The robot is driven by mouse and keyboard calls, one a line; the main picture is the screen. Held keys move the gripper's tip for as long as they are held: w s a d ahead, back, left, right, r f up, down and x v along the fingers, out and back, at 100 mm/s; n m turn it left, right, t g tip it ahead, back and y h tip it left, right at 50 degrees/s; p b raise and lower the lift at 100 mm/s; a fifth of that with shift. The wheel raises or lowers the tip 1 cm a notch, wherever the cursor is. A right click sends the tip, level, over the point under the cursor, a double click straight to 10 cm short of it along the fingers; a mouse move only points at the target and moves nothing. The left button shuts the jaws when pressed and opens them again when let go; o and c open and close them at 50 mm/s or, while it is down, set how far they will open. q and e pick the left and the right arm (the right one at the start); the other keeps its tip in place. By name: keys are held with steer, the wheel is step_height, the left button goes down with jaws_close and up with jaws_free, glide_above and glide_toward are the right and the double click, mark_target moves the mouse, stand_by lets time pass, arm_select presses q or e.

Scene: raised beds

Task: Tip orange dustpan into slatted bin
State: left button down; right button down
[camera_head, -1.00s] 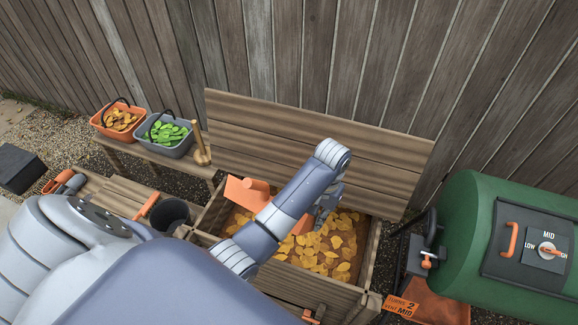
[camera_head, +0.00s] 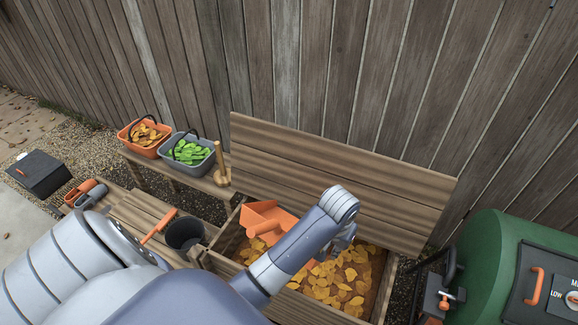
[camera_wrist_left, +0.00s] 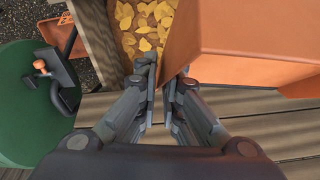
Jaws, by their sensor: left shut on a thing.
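The slatted wooden bin (camera_head: 285,303) stands open at the middle of the head view, its lid (camera_head: 350,182) raised toward the fence. Yellow-orange leaves (camera_head: 345,283) lie inside it; leaves (camera_wrist_left: 143,25) also show in the left wrist view. The orange dustpan (camera_head: 268,219) is tilted over the bin, partly hidden behind my left arm. My left gripper (camera_head: 345,238) is over the bin, its fingertips partly hidden by the arm. In the left wrist view the gripper (camera_wrist_left: 165,78) is shut at the dustpan (camera_wrist_left: 245,40). My right gripper is not in view.
An orange basket of brown leaves (camera_head: 143,138) and a grey basket of green leaves (camera_head: 187,151) stand on a bench at left. A dark bucket (camera_head: 184,234) is beside the bin. A green barrel (camera_head: 490,255) stands at right. The fence (camera_head: 330,60) closes off the back.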

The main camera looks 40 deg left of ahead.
arm_select(q)
steer(key=shift+r+t, duration=0.5)
steer(key=shift+t, duration=0.5)
steer(key=shift+t, duration=0.4)
steer(key=r+t+b, duration=0.1)
steer(key=t+b, duration=0.1)
steer(key=t, duration=0.1)
steer(key=shift+s+r, duration=0.2)
steer(key=shift+r+t+b, duration=0.2)
steer(key=shift+t+b, duration=0.2)
steer(key=shift+b, duration=0.1)
steer(key=shift+w+r, duration=0.1)
steer(key=shift+r, duration=0.15)
steer(key=shift+w+r, duration=0.1)
steer(key=shift+w, duration=0.05)
